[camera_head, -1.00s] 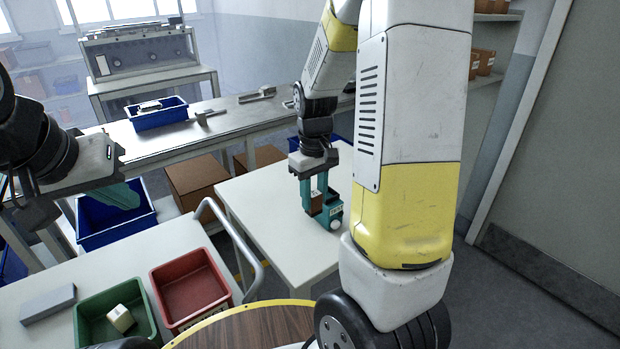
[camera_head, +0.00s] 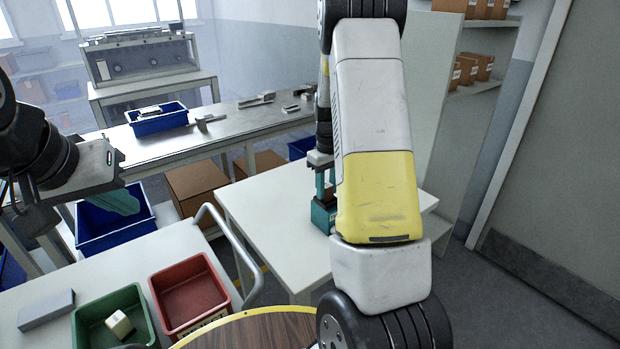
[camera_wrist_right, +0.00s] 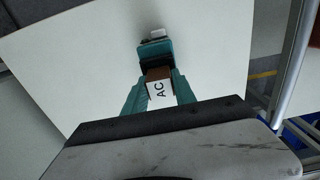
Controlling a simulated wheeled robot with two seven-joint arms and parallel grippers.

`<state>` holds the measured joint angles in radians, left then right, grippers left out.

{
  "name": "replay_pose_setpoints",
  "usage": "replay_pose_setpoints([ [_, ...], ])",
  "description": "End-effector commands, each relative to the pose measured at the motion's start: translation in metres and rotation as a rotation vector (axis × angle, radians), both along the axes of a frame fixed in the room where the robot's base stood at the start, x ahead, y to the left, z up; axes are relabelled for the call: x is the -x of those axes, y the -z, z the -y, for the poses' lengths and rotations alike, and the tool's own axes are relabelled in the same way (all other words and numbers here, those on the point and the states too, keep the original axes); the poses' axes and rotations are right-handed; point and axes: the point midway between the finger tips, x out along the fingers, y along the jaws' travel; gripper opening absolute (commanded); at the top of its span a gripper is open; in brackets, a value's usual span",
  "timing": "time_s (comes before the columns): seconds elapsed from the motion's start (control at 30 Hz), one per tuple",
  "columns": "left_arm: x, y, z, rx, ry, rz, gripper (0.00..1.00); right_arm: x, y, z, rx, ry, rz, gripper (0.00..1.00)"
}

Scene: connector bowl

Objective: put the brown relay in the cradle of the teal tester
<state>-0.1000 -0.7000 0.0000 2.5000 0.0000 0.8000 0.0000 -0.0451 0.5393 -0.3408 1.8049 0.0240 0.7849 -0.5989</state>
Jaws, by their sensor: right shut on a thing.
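My right gripper (camera_wrist_right: 160,94) is shut on the brown relay (camera_wrist_right: 159,74), whose white face reads "AC". The teal tester (camera_wrist_right: 155,49), with a white part at its far end, stands on the white table just beyond the relay in the right wrist view. In the head view the tester (camera_head: 321,216) is partly hidden by my right arm, and the relay (camera_head: 329,190) shows just above it between the fingers. I cannot tell whether relay and cradle touch. My left gripper (camera_head: 115,200) hangs over a blue bin at left, its finger gap unclear.
The white table (camera_head: 265,215) is bare around the tester. A red bin (camera_head: 190,290) and a green bin (camera_head: 85,330) with a pale block stand on the nearer table. A grey metal bench (camera_head: 235,115) with a blue tray (camera_head: 160,122) runs behind.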

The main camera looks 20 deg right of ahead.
Motion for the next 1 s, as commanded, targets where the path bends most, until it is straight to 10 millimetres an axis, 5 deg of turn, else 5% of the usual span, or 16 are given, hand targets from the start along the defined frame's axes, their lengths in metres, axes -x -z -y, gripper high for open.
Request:
replay_pose_setpoints([
  [0.3,0.0,0.0,0.0,0.0,0.0,0.0,0.0,0.0,0.002,0.0,0.0,0.001,0.001,0.0],
  [0.33,0.0,0.0,0.0,0.0,0.0,0.0,0.0,0.0,0.003,0.0,0.001,0.001,0.001,0.34],
  [0.43,0.0,0.0,0.0,0.0,0.0,0.0,0.0,0.0,0.002,0.0,0.0,0.001,0.002,0.54],
  [0.77,0.0,0.0,0.0,0.0,0.0,0.0,0.0,0.0,0.001,0.0,0.0,0.0,0.002,0.54],
  [1.0,0.0,0.0,0.0,0.0,0.0,0.0,0.0,-0.001,-0.03,0.0,0.001,0.0,0.007,0.54],
])
